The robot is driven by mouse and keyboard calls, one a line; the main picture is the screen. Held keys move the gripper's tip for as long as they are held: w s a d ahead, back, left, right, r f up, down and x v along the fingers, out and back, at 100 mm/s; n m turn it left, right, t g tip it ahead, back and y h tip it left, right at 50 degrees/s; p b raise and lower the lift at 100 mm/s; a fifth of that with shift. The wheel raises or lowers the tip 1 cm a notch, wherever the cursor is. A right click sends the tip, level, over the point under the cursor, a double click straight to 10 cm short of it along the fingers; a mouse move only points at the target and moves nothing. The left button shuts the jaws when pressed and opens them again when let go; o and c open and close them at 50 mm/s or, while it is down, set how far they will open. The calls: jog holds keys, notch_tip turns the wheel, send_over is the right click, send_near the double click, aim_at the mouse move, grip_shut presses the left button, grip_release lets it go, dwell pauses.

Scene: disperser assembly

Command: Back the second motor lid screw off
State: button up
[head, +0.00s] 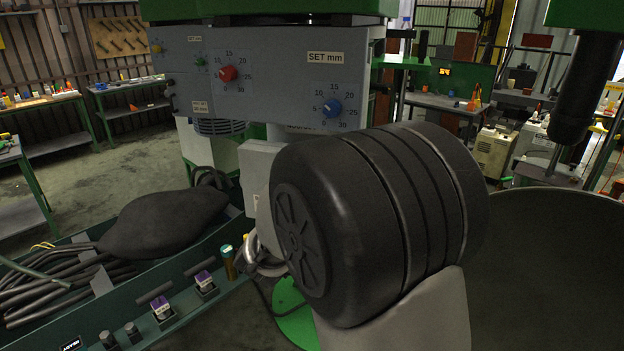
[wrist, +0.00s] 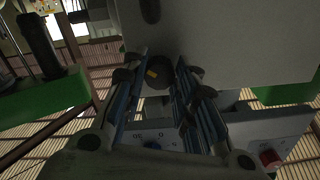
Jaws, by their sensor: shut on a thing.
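In the wrist view, a dark round screw head (wrist: 160,77) with a small yellow mark sits at the edge of a pale grey lid or housing (wrist: 225,45). My gripper (wrist: 158,70) has its two fingers on either side of this screw and is shut on it. How far the screw stands out of its hole cannot be told. A second dark screw or knob (wrist: 150,11) shows higher on the pale grey face. In the head view my gripper and the screw are hidden.
A grey panel (head: 250,75) carries a red dial (head: 228,73) and a blue dial (head: 332,108). A green trough (head: 225,240) with dark cables and a black bag-like bundle (head: 165,222) lies at lower left. A large dark vessel (head: 550,270) stands at right, below a black shaft (head: 585,90).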

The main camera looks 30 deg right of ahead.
jog(key=shift+n, duration=0.3)
jog(key=o, duration=1)
jog(key=shift+o, duration=0.2)
jog(key=v, duration=1.2)
